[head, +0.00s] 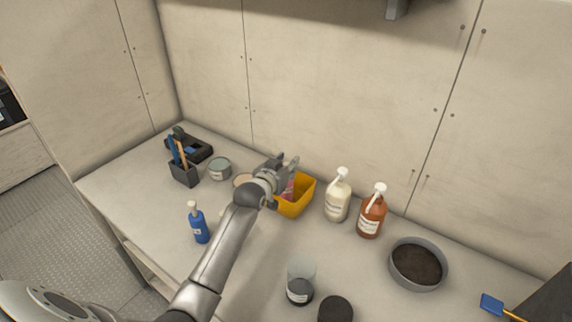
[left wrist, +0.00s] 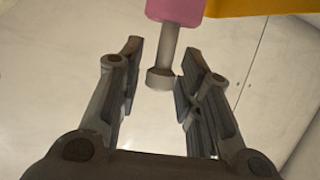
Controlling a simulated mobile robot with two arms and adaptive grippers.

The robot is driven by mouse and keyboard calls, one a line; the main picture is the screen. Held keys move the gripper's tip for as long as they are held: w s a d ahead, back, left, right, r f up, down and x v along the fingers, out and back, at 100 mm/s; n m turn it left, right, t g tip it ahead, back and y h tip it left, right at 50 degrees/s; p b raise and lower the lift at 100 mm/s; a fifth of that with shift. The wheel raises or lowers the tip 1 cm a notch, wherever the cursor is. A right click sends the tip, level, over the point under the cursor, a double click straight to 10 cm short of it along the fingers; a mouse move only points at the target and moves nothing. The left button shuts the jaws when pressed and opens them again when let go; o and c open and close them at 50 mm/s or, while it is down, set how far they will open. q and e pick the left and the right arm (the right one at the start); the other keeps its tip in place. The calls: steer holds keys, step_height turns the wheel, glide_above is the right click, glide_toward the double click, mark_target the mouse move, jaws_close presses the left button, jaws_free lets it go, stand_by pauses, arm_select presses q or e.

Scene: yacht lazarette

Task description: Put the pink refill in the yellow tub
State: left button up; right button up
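The yellow tub (head: 298,206) stands on the counter near the back wall. The pink refill (head: 289,188) shows as a small patch at the tub's left side, partly hidden by my left gripper (head: 284,166). It seems to be inside the tub, but its base is hidden. In the left wrist view the pink refill (left wrist: 176,10) is at the top, against the yellow tub (left wrist: 250,8), with its grey stem and cap pointing toward the fingers. My left gripper (left wrist: 155,75) is open, its fingers apart on either side of the cap. My right gripper is not in view.
A cream pump bottle (head: 337,203) and a brown pump bottle (head: 371,215) stand right of the tub. A grey round pan (head: 418,263) is farther right. A blue bottle (head: 199,224), a tin (head: 220,169) and a tool holder (head: 184,172) are left. A clear jar (head: 300,280) stands in front.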

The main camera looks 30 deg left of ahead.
arm_select(q)
steer(key=shift+r, duration=0.15)
steer(key=b+v, duration=0.1)
steer(key=v, duration=1.1)
stand_by(0.5)
